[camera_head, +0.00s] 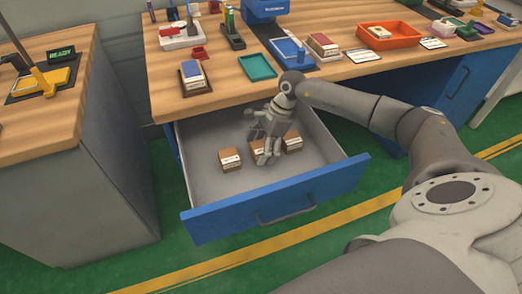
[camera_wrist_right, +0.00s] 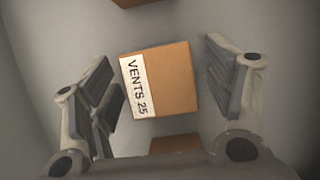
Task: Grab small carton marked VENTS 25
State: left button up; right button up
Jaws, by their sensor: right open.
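The small carton marked VENTS 25 (camera_wrist_right: 168,80) is brown with a white label, and its text reads clearly in the right wrist view. It lies in the open drawer (camera_head: 205,190), between the spread fingers of my right gripper (camera_wrist_right: 160,68), with gaps on both sides. In the head view my right gripper (camera_head: 266,152) reaches down into the drawer over the middle carton (camera_head: 256,146) and partly hides it. Other small cartons lie to its left (camera_head: 230,160) and right (camera_head: 292,142); their labels are too small to read. My left gripper is not in view.
The wooden desk top (camera_head: 225,98) above the drawer holds a teal tray (camera_head: 257,67), an orange bin (camera_head: 388,36) and several other trays. The drawer's blue front (camera_head: 230,222) stands before the cartons. A side bench (camera_head: 40,120) is at the left.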

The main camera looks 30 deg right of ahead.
jog(key=shift+r, duration=0.1)
jog(key=c, duration=1.2)
jog(key=shift+o, duration=0.2)
